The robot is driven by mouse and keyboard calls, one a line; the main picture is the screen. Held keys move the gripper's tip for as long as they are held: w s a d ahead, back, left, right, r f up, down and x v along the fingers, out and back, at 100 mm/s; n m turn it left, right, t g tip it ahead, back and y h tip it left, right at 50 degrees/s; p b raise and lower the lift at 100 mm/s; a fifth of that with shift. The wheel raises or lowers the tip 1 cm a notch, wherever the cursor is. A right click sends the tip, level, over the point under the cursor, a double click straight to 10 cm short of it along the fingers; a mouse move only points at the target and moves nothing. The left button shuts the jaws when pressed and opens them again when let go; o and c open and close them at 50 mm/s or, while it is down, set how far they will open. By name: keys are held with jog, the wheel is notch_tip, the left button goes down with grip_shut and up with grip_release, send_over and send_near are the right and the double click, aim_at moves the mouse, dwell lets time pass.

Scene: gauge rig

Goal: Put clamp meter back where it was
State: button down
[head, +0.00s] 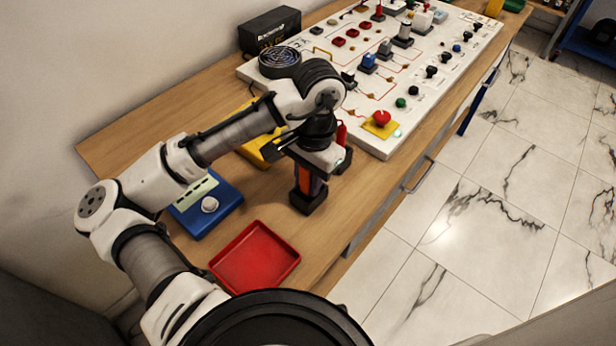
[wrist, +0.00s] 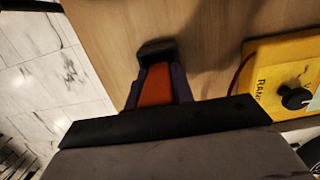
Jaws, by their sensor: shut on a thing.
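The clamp meter (head: 309,183) has an orange face with dark purple edges. My gripper (head: 322,172) is shut on it, over the front part of the wooden bench, and partly covers it. In the wrist view the orange and purple clamp meter (wrist: 155,86) shows beyond the gripper's dark edge, with a black block at its far end. I cannot tell whether its lower end touches the bench.
A red tray (head: 255,259) and a blue device (head: 207,206) lie at the near end of the bench. A yellow meter (wrist: 285,77) lies beside my gripper. The white panel (head: 377,142) with switches is behind. Bare wood (head: 268,204) lies between tray and gripper.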

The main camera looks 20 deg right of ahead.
jog(key=shift+f, duration=0.15)
jog(key=c, duration=1.2)
grip_release()
jog(key=r, duration=0.8)
jog(key=d+r, duration=0.1)
jog(key=r, duration=0.3)
jog(key=shift+w+d+r, duration=0.1)
jog(key=shift+w+r, duration=0.05)
jog(key=shift+w, duration=0.25)
